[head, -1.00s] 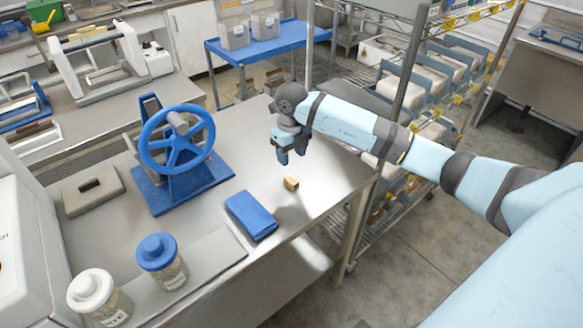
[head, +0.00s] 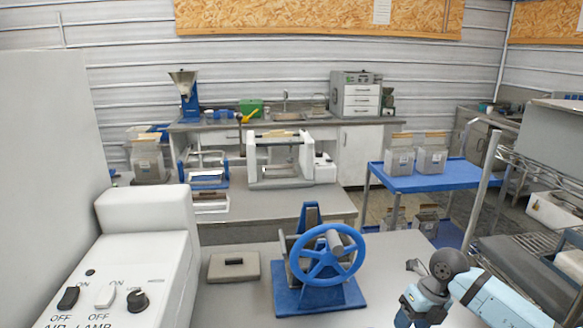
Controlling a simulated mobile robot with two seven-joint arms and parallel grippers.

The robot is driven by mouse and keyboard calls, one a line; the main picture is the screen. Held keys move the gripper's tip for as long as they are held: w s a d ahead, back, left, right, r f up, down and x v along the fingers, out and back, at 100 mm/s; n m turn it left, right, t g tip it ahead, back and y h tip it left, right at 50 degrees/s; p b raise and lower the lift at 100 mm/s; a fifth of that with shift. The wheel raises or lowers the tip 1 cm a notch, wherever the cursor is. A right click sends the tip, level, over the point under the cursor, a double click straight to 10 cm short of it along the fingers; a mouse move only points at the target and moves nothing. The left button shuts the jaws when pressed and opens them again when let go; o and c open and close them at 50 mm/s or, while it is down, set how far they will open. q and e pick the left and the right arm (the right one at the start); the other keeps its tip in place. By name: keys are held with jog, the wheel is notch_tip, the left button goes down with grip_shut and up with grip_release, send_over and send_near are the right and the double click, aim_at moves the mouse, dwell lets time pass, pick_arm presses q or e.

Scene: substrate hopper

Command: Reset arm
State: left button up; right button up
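My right arm comes in at the lower right of the head view. Its gripper (head: 414,316) points down over the right part of the near steel table (head: 390,262), to the right of the blue handwheel device. The fingertips are at the bottom edge of the picture, so I cannot see the gap between them or anything under them. My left arm and gripper are out of view.
The blue handwheel device (head: 322,268) and a grey lidded block (head: 233,266) stand on the near table. A white switch box (head: 145,265) is at left. A blue cart (head: 425,177) and a wire rack (head: 540,175) stand at right. A blue hopper (head: 187,97) is at the back.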

jog(key=s+a+r+m+t+y+p, duration=0.2)
jog(key=s+a+m+t+y, duration=0.25)
jog(key=a+y, duration=0.35)
jog(key=s+a+r+m+t+y+p, duration=0.25)
jog(key=s+a+m+y, duration=0.35)
jog(key=a, duration=0.4)
jog(key=s+d+f+m+t+h+p, duration=0.1)
jog(key=s+d+f+m+t+h, duration=0.1)
jog(key=s+d+f+m+h, duration=0.2)
jog(key=s+d+f+m+t+h+p, duration=0.2)
jog(key=s+f+m+h, duration=0.8)
jog(key=m, duration=1)
jog(key=shift+s+d+f, duration=0.15)
jog(key=shift+d+f, duration=0.05)
jog(key=shift+d, duration=0.8)
